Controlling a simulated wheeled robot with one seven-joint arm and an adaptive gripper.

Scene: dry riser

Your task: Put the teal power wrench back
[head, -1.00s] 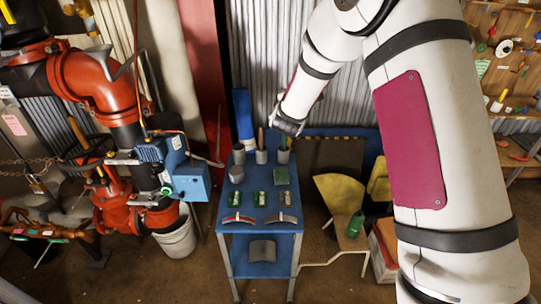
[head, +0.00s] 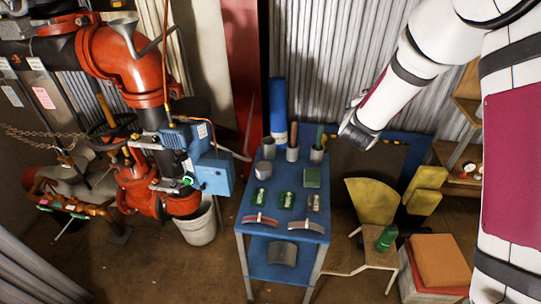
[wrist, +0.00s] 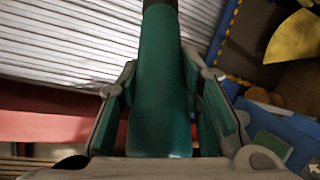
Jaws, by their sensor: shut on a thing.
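The teal power wrench (wrist: 160,95) fills the middle of the wrist view as a teal tapered body with a dark upper end. My gripper (wrist: 160,110) is shut on it, one finger on each side. In the head view the end of my arm (head: 357,132) is above and right of the blue table's back right corner, and the wrench cannot be made out there. The blue table (head: 262,221) holds three grey cups at its back. The middle cup (head: 292,154) and right cup (head: 316,155) hold upright handles; the left cup (head: 268,148) appears empty.
Several small green items and curved metal pieces lie on the table. Red piping (head: 125,65) and a white bucket (head: 197,226) are left.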

